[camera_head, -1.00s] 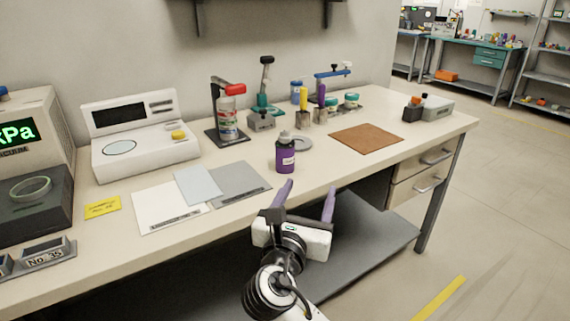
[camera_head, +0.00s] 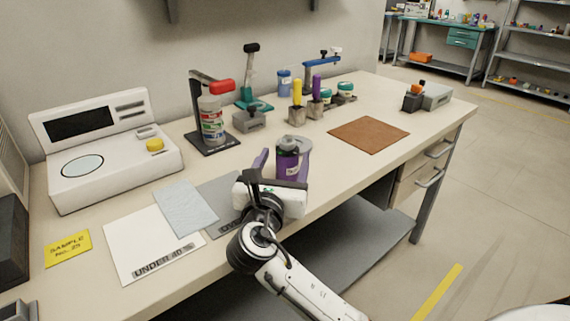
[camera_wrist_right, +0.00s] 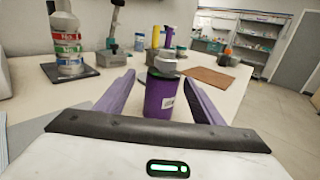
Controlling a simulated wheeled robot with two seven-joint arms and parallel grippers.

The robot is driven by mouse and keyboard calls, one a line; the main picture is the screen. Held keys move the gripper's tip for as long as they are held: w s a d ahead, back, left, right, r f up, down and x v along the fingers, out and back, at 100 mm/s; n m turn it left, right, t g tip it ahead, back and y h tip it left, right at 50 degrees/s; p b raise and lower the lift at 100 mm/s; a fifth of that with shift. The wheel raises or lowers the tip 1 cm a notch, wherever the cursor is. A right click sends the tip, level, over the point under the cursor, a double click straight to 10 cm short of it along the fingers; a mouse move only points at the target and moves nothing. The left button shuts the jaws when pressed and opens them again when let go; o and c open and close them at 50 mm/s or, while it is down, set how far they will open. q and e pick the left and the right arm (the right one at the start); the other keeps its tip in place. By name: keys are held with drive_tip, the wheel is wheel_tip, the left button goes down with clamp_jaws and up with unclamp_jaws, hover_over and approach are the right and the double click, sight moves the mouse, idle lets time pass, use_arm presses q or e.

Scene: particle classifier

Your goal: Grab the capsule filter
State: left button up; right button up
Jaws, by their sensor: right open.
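A purple cylinder with a dark top and a pale label (camera_head: 287,158), which looks like the capsule filter, stands upright near the front edge of the bench. It also shows in the right wrist view (camera_wrist_right: 158,97). My right gripper (camera_head: 281,154) is open, with one purple finger on each side of the cylinder. In the right wrist view the fingers (camera_wrist_right: 162,77) are spread with gaps beside the cylinder. Its lower part is hidden by the gripper in the head view. My left gripper is not in view.
A pale round piece (camera_wrist_right: 168,64) sits just behind the cylinder. A bottle on a stand (camera_head: 211,122) is behind left, a brown mat (camera_head: 369,135) to the right. Paper sheets (camera_head: 150,245) and a white instrument (camera_head: 105,150) lie left. The bench's front right is clear.

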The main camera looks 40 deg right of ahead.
drive_tip(key=shift+b+x, duration=0.65)
drive_tip(key=shift+x, duration=2.35)
drive_tip(key=shift+s+d, duration=0.15)
drive_tip(key=c, duration=1.3)
drive_tip(key=shift+r, duration=0.1)
drive_tip(key=shift+c, duration=0.6)
